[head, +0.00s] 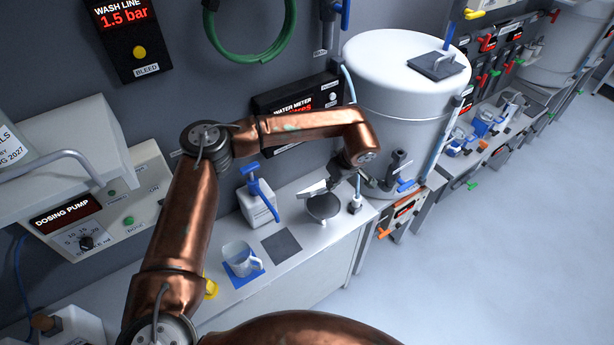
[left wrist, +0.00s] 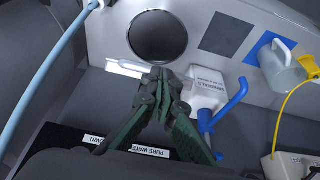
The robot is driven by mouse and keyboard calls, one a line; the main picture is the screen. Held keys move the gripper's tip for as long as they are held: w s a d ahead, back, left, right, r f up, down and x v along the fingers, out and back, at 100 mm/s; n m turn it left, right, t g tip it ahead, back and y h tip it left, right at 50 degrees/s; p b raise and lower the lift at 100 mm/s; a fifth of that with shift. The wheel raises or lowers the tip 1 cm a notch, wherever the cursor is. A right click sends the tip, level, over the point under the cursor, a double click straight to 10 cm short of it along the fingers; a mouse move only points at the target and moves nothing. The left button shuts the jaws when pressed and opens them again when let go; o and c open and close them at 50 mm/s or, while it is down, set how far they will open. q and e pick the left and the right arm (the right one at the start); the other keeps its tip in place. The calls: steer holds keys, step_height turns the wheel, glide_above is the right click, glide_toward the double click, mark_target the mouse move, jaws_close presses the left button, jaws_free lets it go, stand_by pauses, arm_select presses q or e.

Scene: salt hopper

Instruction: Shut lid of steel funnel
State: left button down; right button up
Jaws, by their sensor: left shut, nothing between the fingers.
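The steel funnel (head: 323,207) stands on the white bench, its round top looking dark. In the left wrist view the funnel (left wrist: 158,37) shows as a dark disc with a thin paler rim. A thin pale plate (head: 311,190) stands at its wall-side edge, and looks like the lid raised and seen nearly edge-on; it also shows in the left wrist view (left wrist: 124,69). My left gripper (head: 331,184) is shut and empty, its tips (left wrist: 160,75) close to this plate; I cannot tell whether they touch. My right gripper is not in view.
A white bottle with a blue pump (head: 257,202) stands left of the funnel. A dark square mat (head: 281,246) and a clear jug (head: 240,260) on a blue mat lie nearer. A large white tank (head: 404,110) rises at right. The water meter panel (head: 290,105) is behind.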

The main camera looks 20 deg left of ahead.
arm_select(q)
steer(key=s+d+f+b, duration=0.2)
steer(key=d+f+b, duration=0.1)
steer(key=f+b, duration=0.2)
steer(key=s+d+f+b, duration=0.3)
steer(key=d+f+b, duration=0.1)
steer(key=f, duration=0.5)
steer(key=shift+f+b, duration=0.4)
steer(key=shift+b, duration=0.35)
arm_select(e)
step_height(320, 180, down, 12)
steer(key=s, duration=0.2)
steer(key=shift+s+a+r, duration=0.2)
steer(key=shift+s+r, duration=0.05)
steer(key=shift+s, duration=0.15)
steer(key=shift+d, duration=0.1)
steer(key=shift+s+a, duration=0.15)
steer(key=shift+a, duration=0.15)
